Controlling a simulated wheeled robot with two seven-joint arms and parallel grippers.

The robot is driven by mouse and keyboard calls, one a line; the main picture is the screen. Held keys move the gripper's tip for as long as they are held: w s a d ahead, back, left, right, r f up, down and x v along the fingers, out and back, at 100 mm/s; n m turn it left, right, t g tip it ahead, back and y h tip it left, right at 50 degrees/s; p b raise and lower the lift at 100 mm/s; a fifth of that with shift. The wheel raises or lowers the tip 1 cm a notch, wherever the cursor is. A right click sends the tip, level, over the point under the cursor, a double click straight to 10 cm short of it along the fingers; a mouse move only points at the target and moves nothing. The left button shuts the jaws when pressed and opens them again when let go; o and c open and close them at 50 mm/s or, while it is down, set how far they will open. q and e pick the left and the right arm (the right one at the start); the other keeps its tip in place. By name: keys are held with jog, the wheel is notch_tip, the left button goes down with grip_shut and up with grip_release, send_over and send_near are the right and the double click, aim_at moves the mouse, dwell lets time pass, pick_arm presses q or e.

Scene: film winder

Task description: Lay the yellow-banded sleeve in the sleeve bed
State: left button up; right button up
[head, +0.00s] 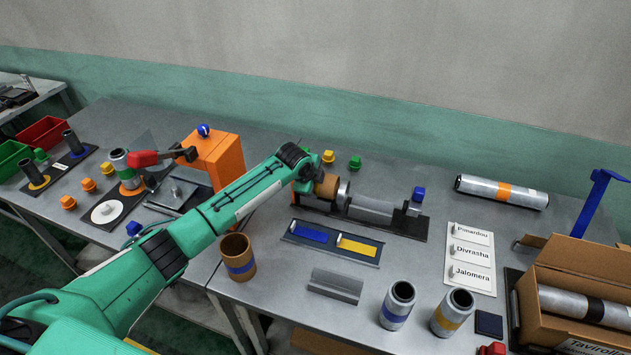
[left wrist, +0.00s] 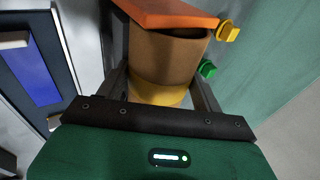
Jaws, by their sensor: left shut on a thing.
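My left gripper (head: 318,181) is shut on a brown cardboard sleeve (head: 327,187), above the left end of the winder. In the left wrist view the sleeve (left wrist: 162,65) sits between the two fingers, with its open end toward the top and its yellow band (left wrist: 160,93) low near the palm. In the head view the gripper and forearm hide part of the sleeve. A grey trough-like cradle (head: 335,285) lies empty at the table's front; I cannot tell for sure if it is the sleeve bed. My right gripper is not in view.
A blue-banded brown sleeve (head: 237,262) stands near the table's front edge. The winder (head: 370,208) has a grey roller on a dark base. A tray with blue and yellow plates (head: 330,243), two silver rolls (head: 398,303) and a cardboard box (head: 580,262) stand nearby.

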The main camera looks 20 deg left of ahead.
pick_arm(q)
jog(key=shift+s+f, duration=0.3)
jog(key=shift+f, duration=0.45)
jog(key=o, duration=1)
jog(key=shift+f, duration=0.15)
jog(key=shift+o, duration=0.2)
jog(key=shift+s, duration=0.1)
jog(key=shift+r+b, duration=0.25)
jog(key=shift+b, duration=0.05)
jog(key=w+b+v, duration=0.1)
jog(key=v, duration=1.3)
jog(key=shift+r+b, duration=0.4)
jog(key=shift+s, duration=0.1)
